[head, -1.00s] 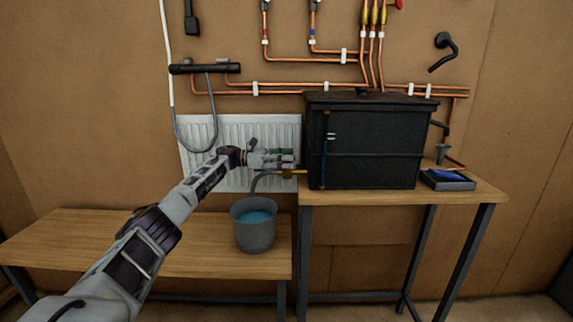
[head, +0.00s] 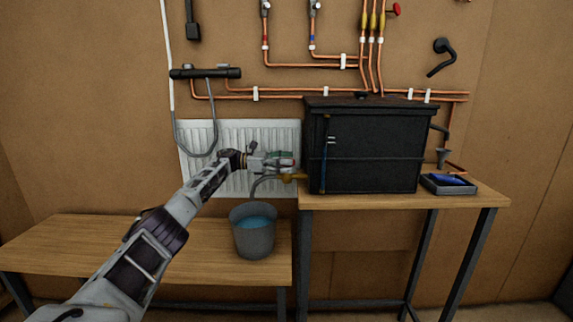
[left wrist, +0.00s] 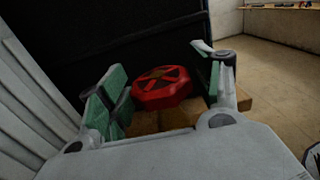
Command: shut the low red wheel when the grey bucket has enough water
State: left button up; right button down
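The low red wheel (left wrist: 162,88) shows in the left wrist view in front of the black tank. My left gripper (head: 283,160) is at the tank's lower left corner, above the brass tap (head: 293,177). In the left wrist view its green-padded fingers (left wrist: 163,92) are open on either side of the wheel, with gaps visible. The fingers mostly hide the wheel in the head view. The grey bucket (head: 253,240) stands upright on the low bench under the tap's grey spout (head: 256,185), with blue water (head: 254,222) below its rim. My right gripper is out of view.
The black tank (head: 365,150) stands on the higher table (head: 400,202), with a tray (head: 448,187) at its right. A white radiator (head: 225,135) is behind my gripper. Another red handle (head: 393,9) is high on the wall. The low bench (head: 90,245) is clear left of the bucket.

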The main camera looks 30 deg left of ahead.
pick_arm(q)
jog(key=shift+o, duration=0.2)
jog(key=shift+f, duration=0.1)
jog(key=shift+s+a, duration=0.1)
jog(key=shift+a, duration=0.1)
jog(key=shift+v, duration=5.75)
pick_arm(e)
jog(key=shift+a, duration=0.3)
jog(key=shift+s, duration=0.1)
